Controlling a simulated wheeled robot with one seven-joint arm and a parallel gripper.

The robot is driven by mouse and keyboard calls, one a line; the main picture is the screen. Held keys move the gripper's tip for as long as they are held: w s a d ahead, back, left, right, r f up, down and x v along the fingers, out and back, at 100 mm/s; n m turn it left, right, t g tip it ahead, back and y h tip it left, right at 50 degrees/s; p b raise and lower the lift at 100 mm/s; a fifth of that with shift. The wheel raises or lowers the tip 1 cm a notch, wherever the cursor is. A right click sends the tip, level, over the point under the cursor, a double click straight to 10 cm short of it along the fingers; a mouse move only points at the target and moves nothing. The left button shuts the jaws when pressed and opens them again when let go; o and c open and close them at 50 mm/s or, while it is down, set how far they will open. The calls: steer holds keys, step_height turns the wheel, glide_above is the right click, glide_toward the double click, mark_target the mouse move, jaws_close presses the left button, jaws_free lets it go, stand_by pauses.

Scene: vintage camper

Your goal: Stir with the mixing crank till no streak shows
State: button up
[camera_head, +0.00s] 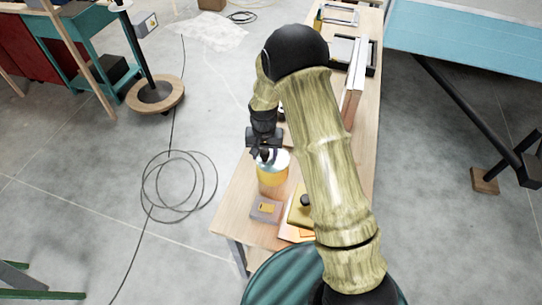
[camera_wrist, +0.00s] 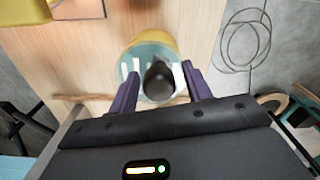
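A yellow tin (camera_head: 272,174) with a pale top stands upright on the wooden bench; its pale blue-green top (camera_wrist: 150,50) shows in the wrist view. A dark rounded knob (camera_wrist: 159,80), which looks like the mixing crank's handle, stands up over the top. My gripper (camera_head: 265,156) is above the tin, pointing down. In the wrist view my gripper (camera_wrist: 158,82) has its fingers apart, one on each side of the knob, with a gap on the left; contact on the right is unclear.
The bench (camera_head: 240,205) also bears a grey box with a yellow label (camera_head: 266,209), a yellow block with a black knob (camera_head: 301,209) and frames farther back. My arm covers much of the bench's right side. A coiled cable (camera_head: 180,180) lies on the floor to the left.

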steer(key=shift+s+d+r, duration=0.1)
steer(key=shift+s, duration=0.05)
steer(key=shift+r, duration=0.2)
steer(key=shift+r+p, duration=1.7)
steer(key=shift+r, duration=0.65)
step_height(320, 180, up, 17)
steer(key=b, duration=0.4)
steer(key=shift+r, duration=0.15)
